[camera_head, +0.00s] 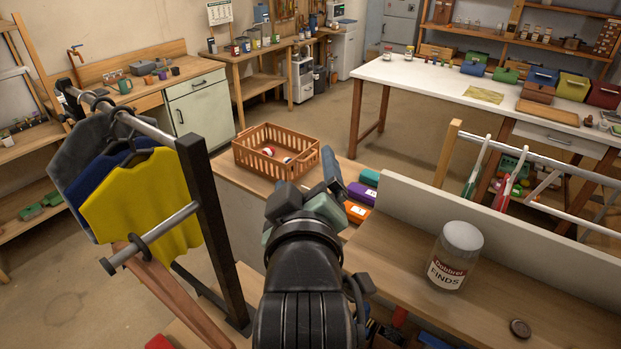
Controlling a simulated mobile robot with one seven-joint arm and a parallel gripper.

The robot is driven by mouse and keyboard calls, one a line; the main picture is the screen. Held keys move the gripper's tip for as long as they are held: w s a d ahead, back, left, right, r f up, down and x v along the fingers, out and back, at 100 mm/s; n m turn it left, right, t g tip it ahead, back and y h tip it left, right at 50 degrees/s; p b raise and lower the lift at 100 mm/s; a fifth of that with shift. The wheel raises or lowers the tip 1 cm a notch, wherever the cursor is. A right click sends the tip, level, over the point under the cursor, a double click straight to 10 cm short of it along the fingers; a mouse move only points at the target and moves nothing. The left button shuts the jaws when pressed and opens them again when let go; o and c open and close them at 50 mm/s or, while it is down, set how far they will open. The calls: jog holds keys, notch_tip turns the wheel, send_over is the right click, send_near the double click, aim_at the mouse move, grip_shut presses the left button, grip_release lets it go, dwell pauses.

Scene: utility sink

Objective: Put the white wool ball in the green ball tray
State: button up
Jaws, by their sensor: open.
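My gripper (312,190) is at the picture's middle, seen from behind past my dark arm. It is open, and I see nothing between its fingers, though the arm hides part of that space. Two small red-and-white balls lie in an orange-brown slatted basket (247,155) beyond and left of my gripper: one ball (268,151) further back, one (287,159) nearer. I cannot tell if either is the white wool ball. A green slatted container (513,165) stands under the white table at right; I cannot tell if it is the green ball tray.
Purple (361,193) and orange (356,212) boxes lie right of my gripper. A low white board (470,228) rises beside them. A labelled jar (455,258) stands on the wooden top at right. A rack with yellow (140,205) and other shirts is close at left.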

jog(key=s+r+m+t, duration=0.2)
jog(key=s+r+t, duration=0.1)
jog(key=r, duration=0.7)
jog(key=s+r+m+t, duration=0.3)
jog(key=s+r, duration=0.3)
jog(key=r, duration=0.4)
jog(key=s+r+m+t, duration=0.3)
jog(key=s+r+t, duration=0.1)
jog(key=r, duration=0.5)
jog(key=shift+s+d+r+t, duration=0.25)
jog(key=shift+d+r+t, duration=0.15)
jog(key=shift+t, duration=0.2)
